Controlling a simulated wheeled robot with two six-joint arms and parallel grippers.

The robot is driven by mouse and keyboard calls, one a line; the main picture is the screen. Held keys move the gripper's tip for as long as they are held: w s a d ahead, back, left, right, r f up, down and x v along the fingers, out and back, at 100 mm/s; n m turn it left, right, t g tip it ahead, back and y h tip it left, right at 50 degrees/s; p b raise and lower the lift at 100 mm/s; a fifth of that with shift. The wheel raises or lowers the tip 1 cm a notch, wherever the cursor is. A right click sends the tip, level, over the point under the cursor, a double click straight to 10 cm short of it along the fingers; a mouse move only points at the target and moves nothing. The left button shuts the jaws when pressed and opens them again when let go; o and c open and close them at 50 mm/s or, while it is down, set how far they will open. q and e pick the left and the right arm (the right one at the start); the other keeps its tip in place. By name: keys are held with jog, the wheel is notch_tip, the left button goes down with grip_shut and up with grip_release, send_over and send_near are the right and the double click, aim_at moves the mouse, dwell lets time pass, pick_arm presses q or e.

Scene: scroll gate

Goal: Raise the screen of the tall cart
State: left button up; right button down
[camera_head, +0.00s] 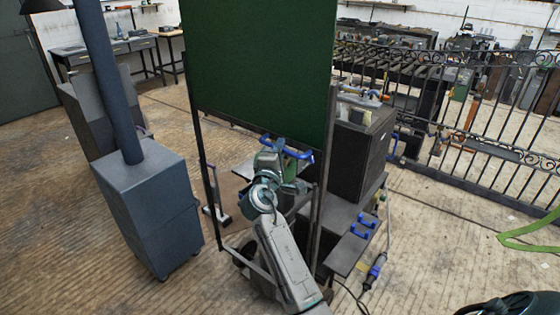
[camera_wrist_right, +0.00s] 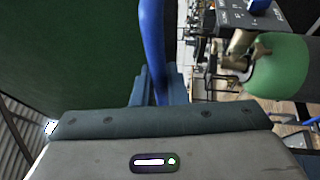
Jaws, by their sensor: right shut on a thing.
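The green screen (camera_head: 260,65) hangs between the dark upright posts of the tall cart (camera_head: 320,205), and its top runs out of the head view. Its lower edge is well above the floor, with an open gap below. A blue handle (camera_head: 299,154) sits at this lower edge. My right gripper (camera_head: 273,143) is shut on the blue handle. In the right wrist view the handle (camera_wrist_right: 151,40) runs down between the fingers (camera_wrist_right: 152,88), beside the green screen (camera_wrist_right: 65,55). My left gripper is not in view.
A blue-grey cabinet (camera_head: 150,215) with a thick post stands left of the cart. A dark box (camera_head: 360,155) and a low table with blue handles (camera_head: 362,227) stand behind and right. A black iron fence (camera_head: 480,120) closes the right side.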

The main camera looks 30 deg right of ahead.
notch_tip(320, 180, up, 6)
jog(key=shift+f+p, duration=0.2)
jog(key=shift+p, duration=0.95)
jog(key=shift+r, duration=0.15)
jog(key=c, duration=1.5)
grip_release()
jog(key=shift+o, duration=0.2)
jog(key=shift+f, duration=0.2)
jog(key=shift+f, duration=0.1)
